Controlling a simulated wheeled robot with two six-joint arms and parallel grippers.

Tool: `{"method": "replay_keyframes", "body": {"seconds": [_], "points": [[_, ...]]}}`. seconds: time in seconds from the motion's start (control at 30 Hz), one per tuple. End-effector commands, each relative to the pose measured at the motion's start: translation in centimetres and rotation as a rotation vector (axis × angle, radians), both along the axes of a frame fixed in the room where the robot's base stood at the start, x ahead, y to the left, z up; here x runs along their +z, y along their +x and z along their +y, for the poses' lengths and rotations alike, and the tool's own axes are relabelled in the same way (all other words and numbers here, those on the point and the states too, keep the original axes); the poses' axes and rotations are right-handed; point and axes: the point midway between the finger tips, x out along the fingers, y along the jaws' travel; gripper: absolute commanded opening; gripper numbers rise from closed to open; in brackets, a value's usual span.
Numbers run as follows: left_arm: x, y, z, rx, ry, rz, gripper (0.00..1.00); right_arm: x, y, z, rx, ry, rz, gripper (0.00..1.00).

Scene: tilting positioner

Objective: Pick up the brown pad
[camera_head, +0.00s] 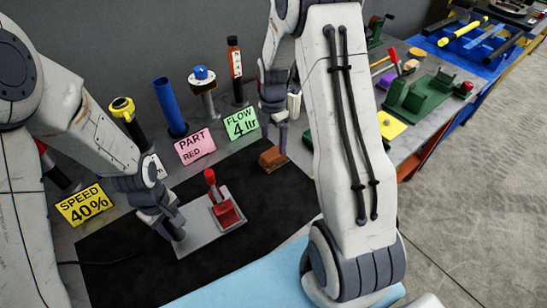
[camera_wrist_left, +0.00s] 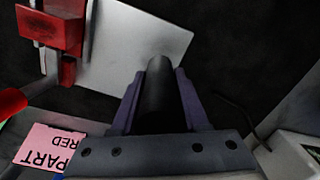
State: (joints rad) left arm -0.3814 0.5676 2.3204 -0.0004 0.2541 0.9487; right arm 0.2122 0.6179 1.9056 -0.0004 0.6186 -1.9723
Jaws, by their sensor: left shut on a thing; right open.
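The brown pad (camera_head: 272,157) is a small brown block near the back right of the dark mat. My right gripper (camera_head: 282,138) is open and points down just above or at the pad; I cannot tell whether its fingers straddle it. My left gripper (camera_head: 172,228) is shut on a black cylinder, a grip at the left end of the grey plate (camera_head: 195,238). In the left wrist view the black cylinder (camera_wrist_left: 160,88) stands between the two fingers, beside the grey plate (camera_wrist_left: 130,45). The plate carries a red clamp (camera_head: 224,210) with a red handle.
Yellow (camera_head: 84,205), pink (camera_head: 195,146) and green (camera_head: 241,123) cards stand around the mat (camera_head: 120,255). Behind them are a blue tube (camera_head: 169,106) and several upright tools. Green fixtures (camera_head: 425,98) stand to the right. My right arm hides part of the bench.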

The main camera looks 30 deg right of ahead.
Motion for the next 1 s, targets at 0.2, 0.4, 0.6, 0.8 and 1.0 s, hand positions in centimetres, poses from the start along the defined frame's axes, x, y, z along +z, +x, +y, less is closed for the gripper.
{"method": "replay_keyframes", "body": {"seconds": [0.2, 0.4, 0.6, 0.8, 1.0], "points": [[0.0, 0.0, 0.0, 0.001, 0.000, 0.000, 0.00, -1.7, -0.1, 0.1, 0.000, 0.001, 0.002, 0.90], [0.0, 0.0, 0.0, 0.002, 0.000, 0.000, 0.00, -4.7, -0.5, 0.3, 0.000, 0.000, 0.003, 0.90], [0.0, 0.0, 0.0, 0.002, 0.000, 0.000, 0.00, -6.2, -0.4, 0.3, 0.000, 0.000, 0.000, 0.90], [0.0, 0.0, 0.0, 0.002, -0.001, -0.001, 0.00, -6.2, -0.4, 0.3, -0.001, 0.000, -0.001, 0.90], [0.0, 0.0, 0.0, 0.002, -0.001, -0.001, 0.00, -6.2, -0.4, 0.3, -0.001, 0.000, -0.001, 0.14]]}}
